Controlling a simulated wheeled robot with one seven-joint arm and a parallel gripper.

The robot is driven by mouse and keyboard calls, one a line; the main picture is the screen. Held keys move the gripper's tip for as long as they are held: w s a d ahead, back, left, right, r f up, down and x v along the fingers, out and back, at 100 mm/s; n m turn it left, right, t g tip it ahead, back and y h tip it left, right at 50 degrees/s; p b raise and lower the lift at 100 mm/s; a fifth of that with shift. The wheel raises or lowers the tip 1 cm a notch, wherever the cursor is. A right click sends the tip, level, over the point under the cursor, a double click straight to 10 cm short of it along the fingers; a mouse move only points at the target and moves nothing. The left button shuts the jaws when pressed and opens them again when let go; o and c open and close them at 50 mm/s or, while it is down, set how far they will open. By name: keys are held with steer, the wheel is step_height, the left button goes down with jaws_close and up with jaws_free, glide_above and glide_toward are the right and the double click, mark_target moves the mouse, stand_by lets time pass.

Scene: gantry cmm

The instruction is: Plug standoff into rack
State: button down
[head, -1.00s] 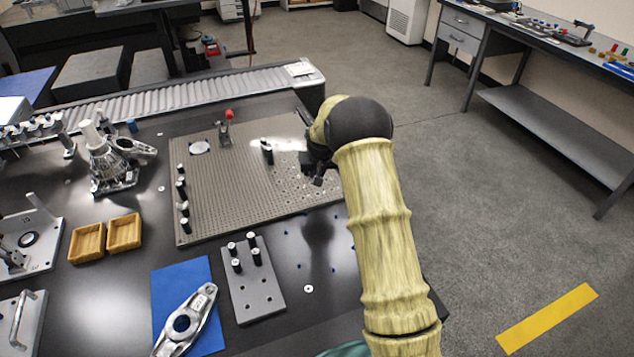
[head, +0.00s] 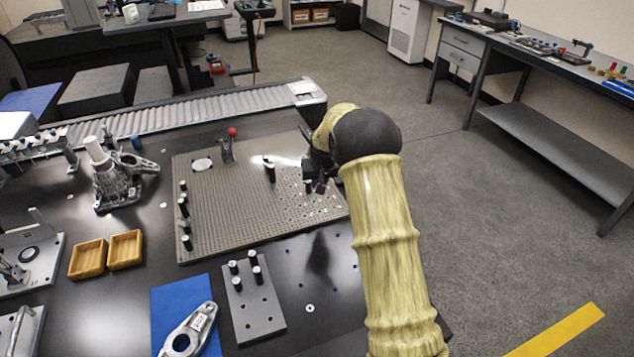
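The rack (head: 258,318) is a dark grey block at the front of the table. Several black standoffs (head: 257,274) with pale tops stand in its rear holes, and its front holes are empty. More standoffs (head: 183,208) stand along the left edge of the perforated plate (head: 232,215), and another upright one (head: 269,170) is near its back right. My gripper (head: 318,185) is over the plate's right side, partly hidden by my arm. A small dark upright piece (head: 308,186) shows close beside it. I cannot tell whether the gripper touches or holds it, or whether the fingers are open.
A red-knobbed clamp (head: 228,147) stands at the plate's back. Two wooden trays (head: 88,259), a blue mat (head: 170,308) with a metal arm (head: 192,332), and a metal housing (head: 112,180) occupy the left. Dark table between plate and rack is clear.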

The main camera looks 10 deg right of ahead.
steer(key=s+f, duration=0.2)
steer(key=s, duration=0.1)
steer(key=s+f, duration=0.1)
steer(key=s, duration=0.2)
steer(key=s+f, duration=0.2)
steer(key=s, duration=0.1)
steer(key=shift+s+f, duration=0.15)
steer(key=shift+f, duration=0.2)
steer(key=s+f, duration=0.1)
steer(key=s, duration=0.2)
steer(key=s+f, duration=0.1)
steer(key=s, duration=0.7)
steer(key=shift+f, duration=0.4)
steer(key=shift+w, duration=0.1)
